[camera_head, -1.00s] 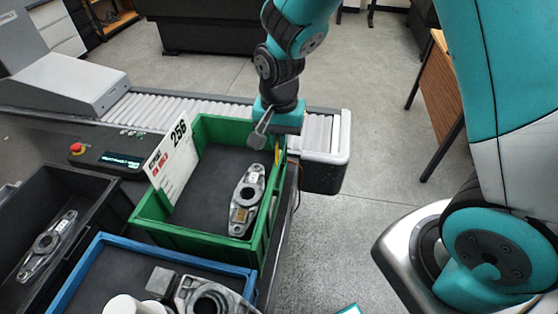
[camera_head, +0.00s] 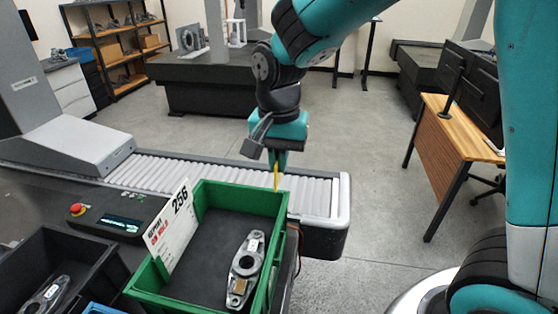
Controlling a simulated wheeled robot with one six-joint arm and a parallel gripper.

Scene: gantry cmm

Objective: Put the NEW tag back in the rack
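My gripper (camera_head: 279,168) points down beyond the back right corner of the green bin (camera_head: 240,193), over the roller conveyor in the picture. Its teal fingers look close together. A thin yellow strip (camera_head: 276,176) sticks out below them and looks gripped, seen nearly edge-on. I cannot read any word on it, so I cannot tell whether it is the NEW tag. No tag rack can be made out. A white card marked 256 (camera_head: 173,231) with red lettering stands at the green bin's left side. A metal part (camera_head: 245,266) lies in the bin.
The roller conveyor (camera_head: 200,175) runs behind the bins. A black bin (camera_head: 85,245) with another metal part and the edge of a blue bin (camera_head: 98,309) are at lower left. A panel with a red button (camera_head: 77,209) stands near. A wooden desk (camera_head: 455,130) is at right; the floor between is clear.

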